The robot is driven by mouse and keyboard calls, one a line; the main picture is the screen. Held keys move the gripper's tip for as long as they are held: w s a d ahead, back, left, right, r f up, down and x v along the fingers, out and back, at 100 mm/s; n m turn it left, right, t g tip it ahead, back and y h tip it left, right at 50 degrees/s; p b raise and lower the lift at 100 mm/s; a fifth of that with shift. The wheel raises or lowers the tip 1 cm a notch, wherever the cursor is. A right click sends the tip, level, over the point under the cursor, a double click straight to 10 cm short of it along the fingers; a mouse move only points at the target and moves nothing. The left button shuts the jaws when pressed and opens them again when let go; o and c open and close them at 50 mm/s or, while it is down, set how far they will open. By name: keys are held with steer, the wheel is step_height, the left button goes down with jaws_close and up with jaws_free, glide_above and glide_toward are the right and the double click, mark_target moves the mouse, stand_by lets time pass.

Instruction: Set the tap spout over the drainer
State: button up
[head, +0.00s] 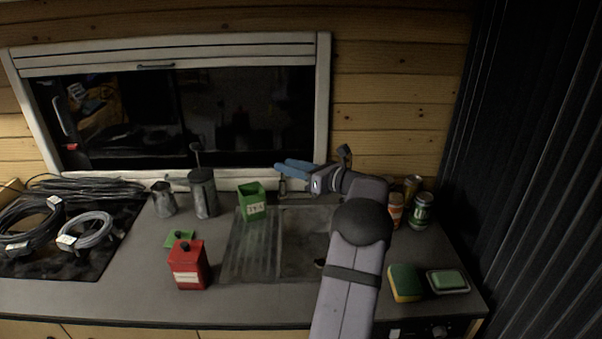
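The ribbed metal drainer (250,262) is set in the counter left of the sink basin (305,225). My gripper (284,168) reaches over the back of the sink, with its blue fingers pointing left. The fingers look close together, but their gap is not clear. A small grey metal piece (283,187), perhaps part of the tap, shows just below the fingertips at the sink's back edge. My arm hides the right part of the sink and much of the tap area. I cannot tell which way the spout points or whether the fingers touch it.
An open green tin (252,204) stands at the drainer's back. A red tin (188,265) and green lid (180,239) sit left of the drainer. Cans (422,210) stand right of my arm, with a sponge (405,283) and soap dish (447,291) in front. Cables (85,232) lie far left.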

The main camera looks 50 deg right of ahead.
steer(key=s+d+f+m+t+h+b, duration=0.1)
steer(key=s+d+f+m+h, duration=0.1)
steer(key=s+d+f, duration=0.4)
steer(key=shift+w+d+r+p, duration=0.1)
steer(key=shift+w+r+p, duration=0.25)
steer(key=shift+w, duration=1)
steer(key=shift+w+r+p, duration=0.2)
steer(key=shift+w+p, duration=0.3)
steer(key=shift+w, duration=0.85)
steer(key=shift+w+d+r+p, duration=0.1)
steer(key=shift+w+r+p, duration=0.25)
steer(key=shift+w, duration=1)
steer(key=shift+f, duration=0.1)
jaws_close()
